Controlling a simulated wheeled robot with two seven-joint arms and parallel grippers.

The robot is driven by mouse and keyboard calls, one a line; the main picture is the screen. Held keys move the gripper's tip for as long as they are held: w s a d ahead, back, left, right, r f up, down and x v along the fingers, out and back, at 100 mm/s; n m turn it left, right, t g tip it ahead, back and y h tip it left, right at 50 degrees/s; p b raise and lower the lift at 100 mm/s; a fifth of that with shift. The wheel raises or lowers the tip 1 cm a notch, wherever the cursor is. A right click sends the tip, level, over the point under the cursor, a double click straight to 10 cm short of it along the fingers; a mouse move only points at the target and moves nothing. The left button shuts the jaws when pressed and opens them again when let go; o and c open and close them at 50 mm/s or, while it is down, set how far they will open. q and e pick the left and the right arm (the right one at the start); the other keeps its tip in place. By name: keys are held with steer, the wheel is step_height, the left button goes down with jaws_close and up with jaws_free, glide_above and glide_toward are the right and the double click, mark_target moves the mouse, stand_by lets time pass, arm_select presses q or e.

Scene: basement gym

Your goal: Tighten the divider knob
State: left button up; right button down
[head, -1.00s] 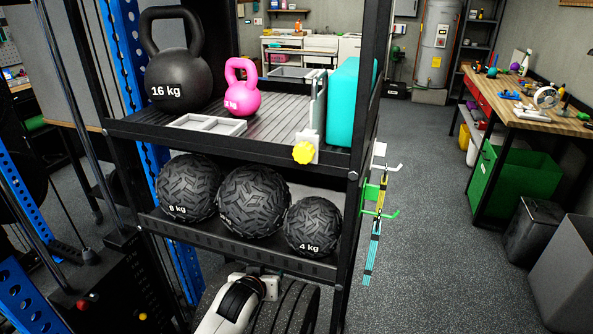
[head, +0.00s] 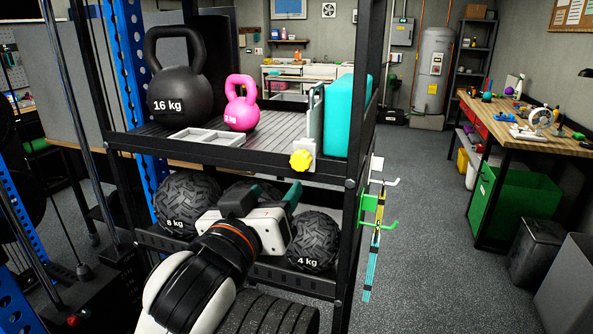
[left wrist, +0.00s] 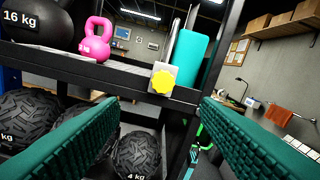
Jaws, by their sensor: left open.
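The yellow divider knob (head: 301,160) sits on a pale bracket at the front edge of the rack's upper shelf, at the foot of a grey divider plate (head: 315,113). The knob also shows in the left wrist view (left wrist: 161,82), ahead of and above the gap between the fingers. My left gripper (head: 266,196) is open and empty, below and a little left of the knob, in front of the lower shelf. Its two green ribbed fingers (left wrist: 150,130) point toward the rack, apart from the knob. My right gripper is not in view.
A black 16 kg kettlebell (head: 178,80), a pink kettlebell (head: 241,112) and a grey tray (head: 206,138) stand left of the divider. A teal block (head: 345,115) stands right of it. Textured balls (head: 316,240) fill the lower shelf. Hooks (head: 385,224) stick out from the rack's right side.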

mark_target(298, 160)
arm_select(q)
steer(key=x, duration=0.3)
steer(key=p+x, duration=0.1)
steer(key=x, duration=0.3)
steer(key=p+x, duration=0.1)
steer(key=x, duration=0.3)
steer(key=shift+w+d+r, duration=0.1)
steer(key=shift+w+r, duration=0.05)
steer(key=shift+r, duration=0.25)
steer(key=c, duration=1)
steer(key=shift+p, duration=0.3)
